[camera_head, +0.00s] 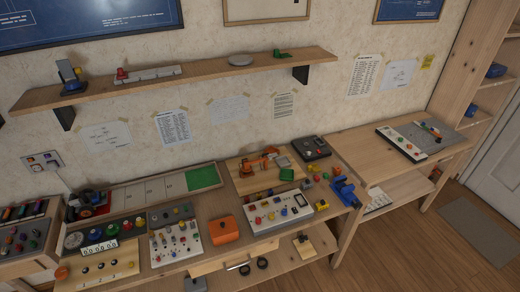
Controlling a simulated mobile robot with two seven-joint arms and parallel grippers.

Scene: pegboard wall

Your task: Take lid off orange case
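The orange case (224,230) is a small box near the front edge of the wooden workbench, left of the picture's middle. Its top is closed, and the lid appears to be the same orange. It sits between a panel of colored knobs (177,243) on its left and a white control panel (279,212) on its right. Neither of my grippers shows in this view.
A blue vise (344,190) is on the right. A wall shelf (180,78) hangs above.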

